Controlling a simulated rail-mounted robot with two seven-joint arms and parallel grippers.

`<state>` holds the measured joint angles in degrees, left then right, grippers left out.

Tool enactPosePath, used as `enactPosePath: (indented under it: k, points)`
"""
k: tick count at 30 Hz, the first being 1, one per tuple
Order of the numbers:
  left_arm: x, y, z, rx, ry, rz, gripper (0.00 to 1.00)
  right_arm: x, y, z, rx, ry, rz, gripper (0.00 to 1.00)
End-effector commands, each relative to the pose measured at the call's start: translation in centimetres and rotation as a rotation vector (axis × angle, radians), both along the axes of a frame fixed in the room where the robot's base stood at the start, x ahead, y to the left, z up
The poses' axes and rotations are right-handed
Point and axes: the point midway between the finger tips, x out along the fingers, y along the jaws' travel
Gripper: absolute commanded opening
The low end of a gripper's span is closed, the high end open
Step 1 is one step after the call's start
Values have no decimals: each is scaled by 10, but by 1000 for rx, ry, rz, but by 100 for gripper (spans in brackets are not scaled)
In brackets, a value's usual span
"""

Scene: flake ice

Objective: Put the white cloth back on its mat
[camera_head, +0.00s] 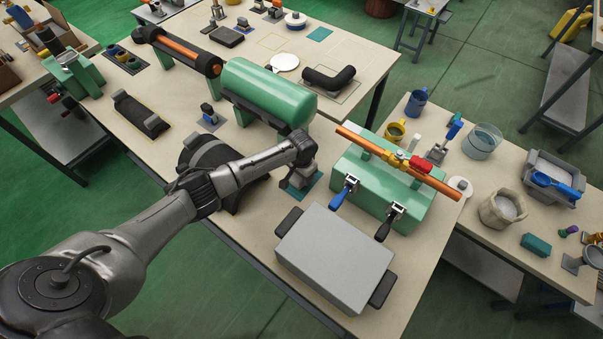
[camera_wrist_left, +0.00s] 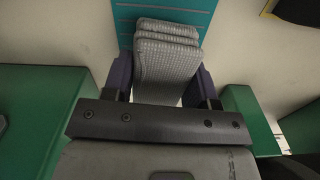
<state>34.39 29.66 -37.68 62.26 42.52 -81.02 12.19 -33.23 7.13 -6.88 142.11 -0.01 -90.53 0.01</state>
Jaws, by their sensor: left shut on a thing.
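My left gripper (camera_head: 299,181) points down at the middle of the table, between the green tank and the green block with the copper pipe. In the left wrist view its two dark fingers (camera_wrist_left: 163,85) are shut on the folded, light grey-white cloth (camera_wrist_left: 168,52). The cloth's layered folds stick out past the fingers and overlap the teal mat (camera_wrist_left: 125,22). The mat's teal edge also shows around the gripper in the head view (camera_head: 312,187). I cannot tell whether the cloth touches the mat. My right gripper is not in view.
A grey box (camera_head: 335,258) with black handles stands at the front. The green block (camera_head: 362,187) with two valves is close on the right, the green tank (camera_head: 268,95) behind. A dark curved stand (camera_head: 205,152) is under my left arm. A second teal square (camera_head: 319,34) lies at the back.

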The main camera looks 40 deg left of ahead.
Motion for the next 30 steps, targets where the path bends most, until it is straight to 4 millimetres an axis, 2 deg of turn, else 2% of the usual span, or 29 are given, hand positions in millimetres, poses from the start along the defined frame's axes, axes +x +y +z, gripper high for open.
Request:
enactPosePath:
  k: [2,30]
  points:
    - [0,0,2,0,0,1,34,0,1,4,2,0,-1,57]
    - [0,0,-4,0,-1,1,34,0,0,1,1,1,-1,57]
